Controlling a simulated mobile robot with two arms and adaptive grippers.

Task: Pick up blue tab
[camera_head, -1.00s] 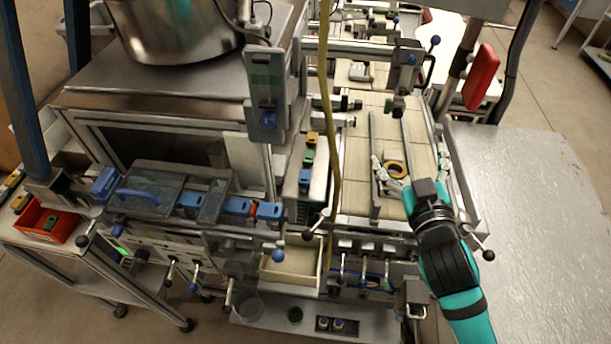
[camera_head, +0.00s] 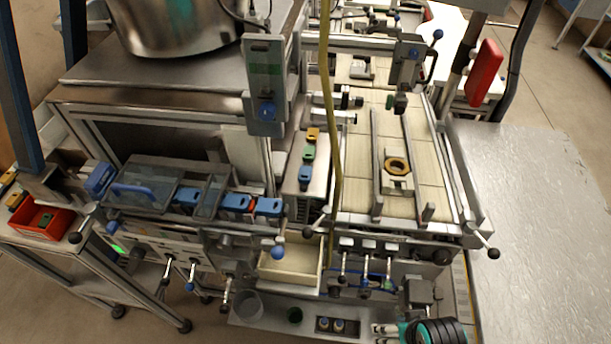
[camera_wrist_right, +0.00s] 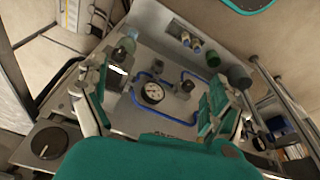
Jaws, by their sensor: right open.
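A small blue tab (camera_head: 304,174) lies on the narrow metal rail left of the conveyor, in line with a green tab (camera_head: 308,154) and an orange tab (camera_head: 313,135). Other blue blocks (camera_head: 268,207) sit along the front rail to the left, so which blue piece is the task's tab is not certain. My right gripper (camera_head: 386,329) is at the bottom edge of the head view, low in front of the bench and well away from the tabs. In the right wrist view its fingers (camera_wrist_right: 160,95) are spread, with nothing held between them. My left gripper is not in view.
A ring-shaped part (camera_head: 397,166) lies in a holder on the conveyor (camera_head: 355,190). A yellow hose (camera_head: 331,110) hangs beside the tab rail. Front levers, an open drawer (camera_head: 290,268) and a red bin (camera_head: 42,224) stand nearby. A pressure gauge (camera_wrist_right: 152,93) shows beyond my fingers.

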